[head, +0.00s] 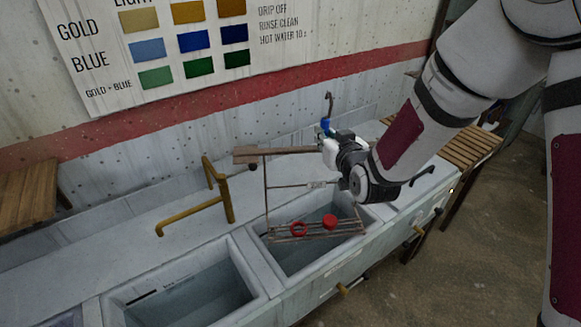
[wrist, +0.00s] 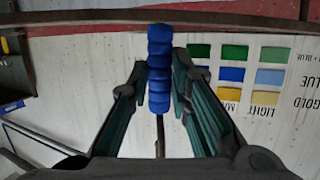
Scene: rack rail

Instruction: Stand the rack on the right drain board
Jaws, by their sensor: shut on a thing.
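The rack (head: 267,192) is a thin wire frame with a wooden bar across its top and a lower wire shelf carrying red round pieces (head: 330,221). It hangs over the right-hand sink basin, with its lower shelf over the basin opening. My gripper (head: 328,143) is shut on the rack's blue handle (head: 325,124). The ribbed blue grip also shows between the fingers in the wrist view (wrist: 160,68). The right drain board (head: 455,147), slatted brown wood, lies right of my gripper, partly behind my arm.
A brass faucet (head: 224,195) stands behind the basins, left of the rack. An empty left basin (head: 185,297) is in front. Another slatted wooden board (head: 25,198) is at the far left. A colour chart (head: 180,45) hangs on the wall. The visible right drain board slats look mostly clear.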

